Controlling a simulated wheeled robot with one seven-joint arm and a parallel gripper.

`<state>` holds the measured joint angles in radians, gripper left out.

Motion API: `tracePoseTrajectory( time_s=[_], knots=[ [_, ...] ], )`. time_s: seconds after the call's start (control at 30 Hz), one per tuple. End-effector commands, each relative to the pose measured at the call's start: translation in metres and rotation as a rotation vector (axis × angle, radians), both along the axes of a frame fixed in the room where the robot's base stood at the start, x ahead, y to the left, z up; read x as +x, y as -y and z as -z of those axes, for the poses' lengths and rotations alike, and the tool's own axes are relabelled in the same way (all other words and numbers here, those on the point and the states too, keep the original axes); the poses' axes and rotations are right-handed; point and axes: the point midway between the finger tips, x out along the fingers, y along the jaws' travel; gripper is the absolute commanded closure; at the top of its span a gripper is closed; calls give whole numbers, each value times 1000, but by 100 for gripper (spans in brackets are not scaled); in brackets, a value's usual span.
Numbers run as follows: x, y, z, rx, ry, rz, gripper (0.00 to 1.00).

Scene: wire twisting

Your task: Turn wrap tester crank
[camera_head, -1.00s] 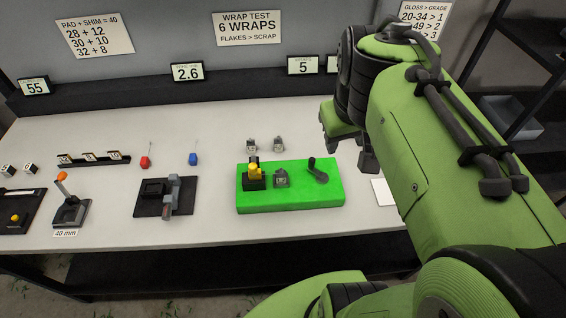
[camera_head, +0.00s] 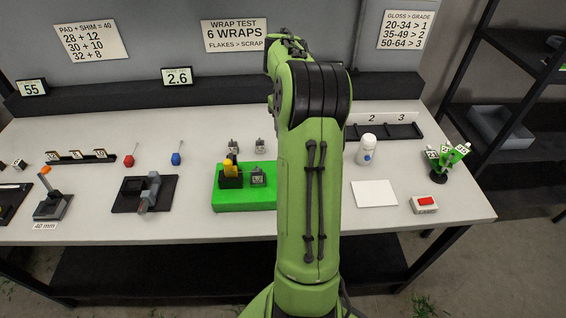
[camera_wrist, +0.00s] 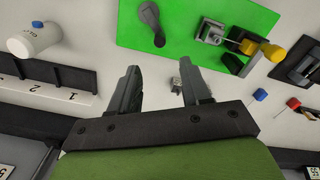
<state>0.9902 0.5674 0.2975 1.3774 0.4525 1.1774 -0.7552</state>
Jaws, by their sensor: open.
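The wrap tester is a bright green base (camera_head: 245,201) on the bench with a yellow-topped post (camera_head: 231,168) and a grey block (camera_head: 258,177). My arm hides its right part and the crank in the head view. In the wrist view, the dark crank (camera_wrist: 151,22) stands on the green base (camera_wrist: 185,35) near the top. My gripper (camera_wrist: 160,78) is open and empty, with the crank ahead of its fingertips and apart from them. A small grey fixture (camera_wrist: 177,83) shows between the fingers, on the bench below. The gripper is hidden in the head view.
A white bottle (camera_head: 366,150) and a numbered rack (camera_head: 400,131) stand right of my arm. A white card (camera_head: 375,194) and a red-button box (camera_head: 425,204) lie nearer the front. A black clamp fixture (camera_head: 144,195) is left of the tester. A sign (camera_head: 235,35) reads 6 wraps.

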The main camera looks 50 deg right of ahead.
Motion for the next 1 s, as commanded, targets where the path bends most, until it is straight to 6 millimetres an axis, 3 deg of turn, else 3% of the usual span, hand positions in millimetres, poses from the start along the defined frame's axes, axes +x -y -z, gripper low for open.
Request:
tracePoseTrajectory(
  time_s=[0.1, 0.43, 0.6, 0.83, 1.0],
  knots=[
    [-1, 0, 36, 6, -3, 0, 53],
    [-1, 0, 110, 3, -1, -1, 53],
    [0, 0, 124, 0, -1, -1, 53],
    [0, 1, 124, -1, 0, -1, 53],
    [0, 1, 124, -1, 0, -1, 77]
  ],
)
